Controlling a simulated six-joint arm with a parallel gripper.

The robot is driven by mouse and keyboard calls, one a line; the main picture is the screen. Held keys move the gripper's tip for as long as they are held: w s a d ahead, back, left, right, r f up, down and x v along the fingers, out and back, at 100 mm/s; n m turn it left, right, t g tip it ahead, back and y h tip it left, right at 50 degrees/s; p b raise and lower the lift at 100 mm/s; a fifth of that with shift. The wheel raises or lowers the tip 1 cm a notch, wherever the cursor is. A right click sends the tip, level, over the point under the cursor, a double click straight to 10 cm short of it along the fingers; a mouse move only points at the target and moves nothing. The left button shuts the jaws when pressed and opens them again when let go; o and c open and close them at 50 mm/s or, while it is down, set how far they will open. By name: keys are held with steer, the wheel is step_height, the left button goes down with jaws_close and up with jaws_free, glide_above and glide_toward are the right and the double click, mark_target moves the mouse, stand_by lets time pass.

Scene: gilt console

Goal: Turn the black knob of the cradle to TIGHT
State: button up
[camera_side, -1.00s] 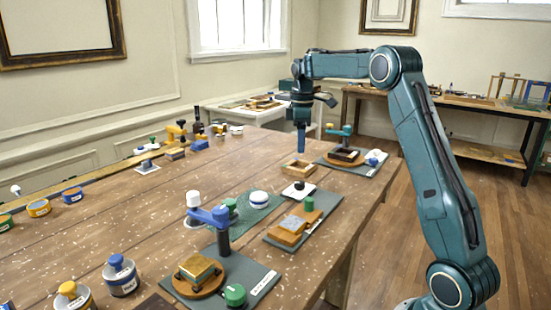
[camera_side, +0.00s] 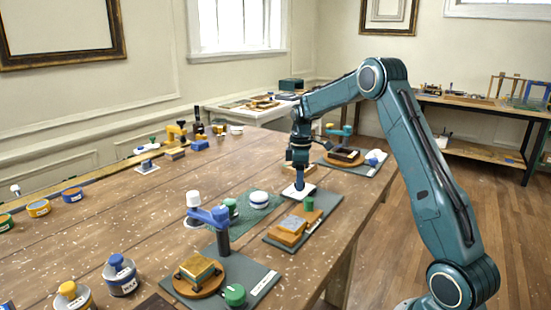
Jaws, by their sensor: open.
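My gripper (camera_side: 299,186) points straight down over a small white plate (camera_side: 291,192) near the middle of the right side of the table. The dark knob on that plate is now hidden behind or between my fingers; I cannot tell whether they touch it. The gap between the fingers is too small to make out. No TIGHT marking is legible here. Beside the plate, towards the camera, a grey board (camera_side: 274,240) carries a wooden block (camera_side: 290,229) and a green knob (camera_side: 308,204).
A nearer board (camera_side: 262,284) carries a blue arm (camera_side: 209,215), a gold block (camera_side: 196,268) and a green knob (camera_side: 235,295).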

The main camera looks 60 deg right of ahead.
steer(key=shift+f, duration=0.2)
steer(key=c, duration=1)
